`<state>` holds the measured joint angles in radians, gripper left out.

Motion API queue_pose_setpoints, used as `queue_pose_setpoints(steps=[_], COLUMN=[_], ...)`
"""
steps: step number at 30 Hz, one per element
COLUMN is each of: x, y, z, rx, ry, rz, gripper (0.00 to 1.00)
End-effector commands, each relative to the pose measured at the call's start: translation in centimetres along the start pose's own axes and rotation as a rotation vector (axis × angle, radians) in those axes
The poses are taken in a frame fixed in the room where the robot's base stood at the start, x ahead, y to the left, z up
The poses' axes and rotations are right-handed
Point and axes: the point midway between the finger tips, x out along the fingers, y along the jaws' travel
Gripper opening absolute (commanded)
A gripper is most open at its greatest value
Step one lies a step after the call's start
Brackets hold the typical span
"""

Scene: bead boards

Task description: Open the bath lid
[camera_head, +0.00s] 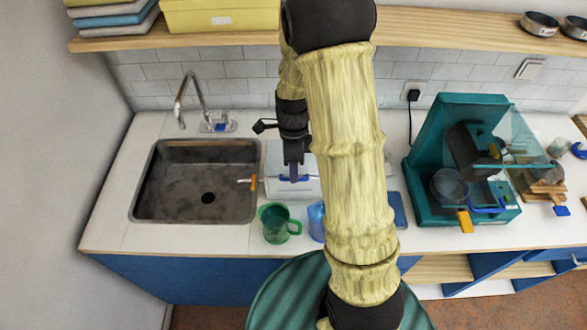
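A pale white box-like unit (273,155), which looks like the bath, stands on the counter right of the sink. Its top seems flat and closed, with a blue bar (301,179) like a handle along the front of it. My arm hides its right part. My gripper (294,176) points down over the front of this top, at or just above the blue bar. It is dark and small here, so I cannot tell whether its fingers are apart or touch the bar.
A steel sink (165,205) with a tap (190,100) is at left. A green mug (277,225) and a blue cup (316,222) stand in front of the bath. A teal machine (430,160) with a clear raised panel stands at right. A shelf (440,28) runs above.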

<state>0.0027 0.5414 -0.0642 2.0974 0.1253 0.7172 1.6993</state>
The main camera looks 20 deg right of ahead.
Motion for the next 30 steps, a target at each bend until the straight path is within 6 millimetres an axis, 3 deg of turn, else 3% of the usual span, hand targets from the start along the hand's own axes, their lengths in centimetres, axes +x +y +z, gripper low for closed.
queue_pose_setpoints(steps=[4,12,17,18,30], x=[1.1,1.25,1.23,1.22,0.85], y=[0.01,0.0,0.0,0.0,0.02], z=[-0.02,0.0,0.0,0.0,0.24], rx=[0.001,0.0,0.0,0.0,-0.005], ry=[0.0,-0.001,-0.001,-0.001,0.0], rz=[0.0,-0.001,-0.001,-0.001,0.011], gripper=[0.32,0.32,0.02,0.0,0.0])
